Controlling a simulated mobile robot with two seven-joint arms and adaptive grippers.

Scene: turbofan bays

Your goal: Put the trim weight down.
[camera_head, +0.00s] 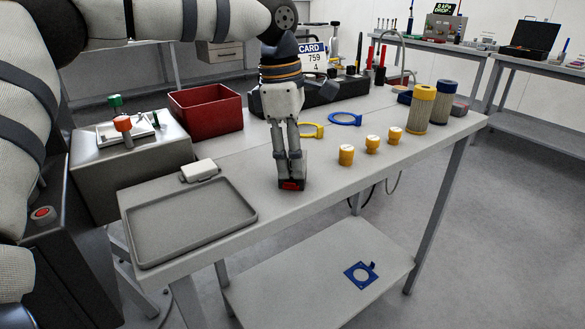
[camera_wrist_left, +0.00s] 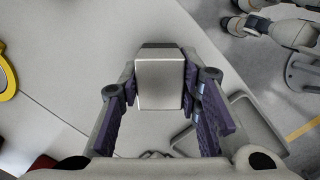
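My left gripper (camera_head: 291,182) points down over the middle of the grey bench, with its fingers closed around a block. In the left wrist view, the block is a metal-grey box, likely the trim weight (camera_wrist_left: 160,82), between the two purple-padded fingers of the gripper (camera_wrist_left: 160,92). In the head view the fingers mostly hide it, and a dark and red patch shows at the tips. The tips are at or just above the bench top; I cannot tell whether the block touches it. My right gripper is not in view.
A shallow grey tray (camera_head: 190,222) lies at the bench's near left, with a small white block (camera_head: 199,170) behind it. A red bin (camera_head: 206,108), yellow ring (camera_head: 311,130), blue ring (camera_head: 345,119) and yellow-capped jars (camera_head: 346,155) stand around.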

